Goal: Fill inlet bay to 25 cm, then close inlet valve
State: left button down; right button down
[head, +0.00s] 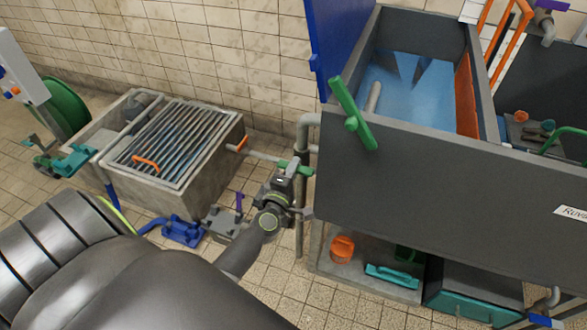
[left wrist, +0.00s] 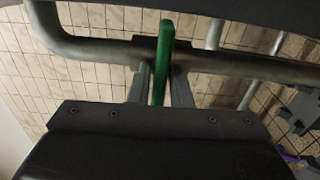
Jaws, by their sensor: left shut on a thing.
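A grey tank (head: 430,190) stands at the right with blue water (head: 400,85) in its open bay; I cannot read a level mark. A green lever (head: 290,167) sits on the grey pipe beside the tank's left side. My left gripper (head: 284,177) is at this lever. In the left wrist view, the green lever (left wrist: 163,60) stands upright between the two grey fingers (left wrist: 160,85), which are shut on it, with the pipe (left wrist: 240,65) running across behind. A larger green handle (head: 354,115) is tilted on the tank's front left corner. My right gripper is not in view.
A grated concrete basin (head: 215,150) with an orange handle stands at the left. A blue panel (head: 340,40) rises behind the tank, and an orange plate (head: 466,95) lines its right wall. An orange pot (head: 342,248) and a teal tool (head: 394,275) lie on the lower shelf.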

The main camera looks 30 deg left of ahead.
pick_arm(q)
jog(key=shift+f, duration=0.1)
jog(key=c, duration=1.5)
grip_release()
jog(key=shift+s, duration=0.15)
